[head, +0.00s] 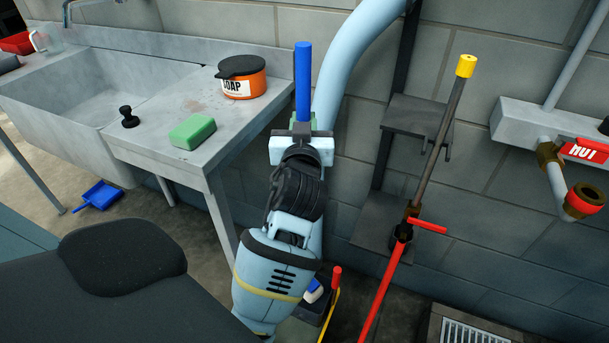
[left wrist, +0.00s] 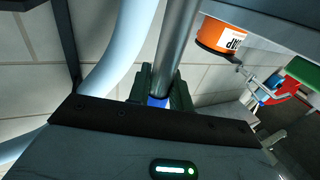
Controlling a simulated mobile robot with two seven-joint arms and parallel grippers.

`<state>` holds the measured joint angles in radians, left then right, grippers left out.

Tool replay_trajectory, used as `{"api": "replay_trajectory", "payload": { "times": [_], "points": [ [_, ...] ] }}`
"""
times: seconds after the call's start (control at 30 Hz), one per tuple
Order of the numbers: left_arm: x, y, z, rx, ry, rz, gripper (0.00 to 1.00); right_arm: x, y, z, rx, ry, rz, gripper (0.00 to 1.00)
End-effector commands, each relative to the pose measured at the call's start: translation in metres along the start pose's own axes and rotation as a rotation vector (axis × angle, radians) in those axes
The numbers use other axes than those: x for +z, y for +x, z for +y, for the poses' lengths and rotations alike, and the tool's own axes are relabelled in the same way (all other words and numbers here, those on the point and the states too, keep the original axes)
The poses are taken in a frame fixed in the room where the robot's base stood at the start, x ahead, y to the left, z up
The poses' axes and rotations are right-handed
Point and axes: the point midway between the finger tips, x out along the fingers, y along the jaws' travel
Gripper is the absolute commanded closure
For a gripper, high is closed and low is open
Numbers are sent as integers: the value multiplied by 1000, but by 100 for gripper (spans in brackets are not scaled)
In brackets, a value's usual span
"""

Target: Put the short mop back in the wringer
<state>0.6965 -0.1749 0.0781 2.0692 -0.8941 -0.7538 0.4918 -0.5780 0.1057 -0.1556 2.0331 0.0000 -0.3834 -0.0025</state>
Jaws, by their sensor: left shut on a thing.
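My left gripper (head: 302,126) is shut on the blue handle (head: 303,80) of a mop, which stands roughly upright above the gripper. In the left wrist view the green fingers (left wrist: 160,92) close on the blue grip (left wrist: 157,101), and a grey metal pole (left wrist: 179,45) runs on from it. The mop's head is hidden in both views. A dark container (head: 312,308) with a red-ended lever and a blue-and-white item stands low behind my left arm, mostly hidden; I cannot tell whether it is the wringer. My right gripper is not in view.
The sink counter (head: 165,165) is left of the gripper, holding a green sponge (head: 193,131) and an orange soap tub (head: 243,80). A pale pipe (head: 356,50) stands close behind. A pole with a yellow end (head: 466,66) hangs at a wall rack. A floor drain (head: 473,332) is at lower right.

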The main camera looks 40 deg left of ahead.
Motion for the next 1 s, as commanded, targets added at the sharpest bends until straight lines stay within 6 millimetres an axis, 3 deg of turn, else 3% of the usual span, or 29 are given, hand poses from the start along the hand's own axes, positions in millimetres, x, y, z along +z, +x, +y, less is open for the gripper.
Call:
{"api": "replay_trajectory", "payload": {
  "times": [0.1,0.3,0.43,0.7,1.0],
  "points": [
    [28,-1,0,1,3,1,100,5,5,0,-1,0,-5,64],
    [64,-2,0,0,1,3,100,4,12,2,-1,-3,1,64],
    [76,-3,0,0,0,5,100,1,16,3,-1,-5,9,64],
    [80,-3,0,0,-1,7,100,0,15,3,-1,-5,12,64],
    [119,-4,0,1,1,5,100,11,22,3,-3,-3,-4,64]
  ]
}}
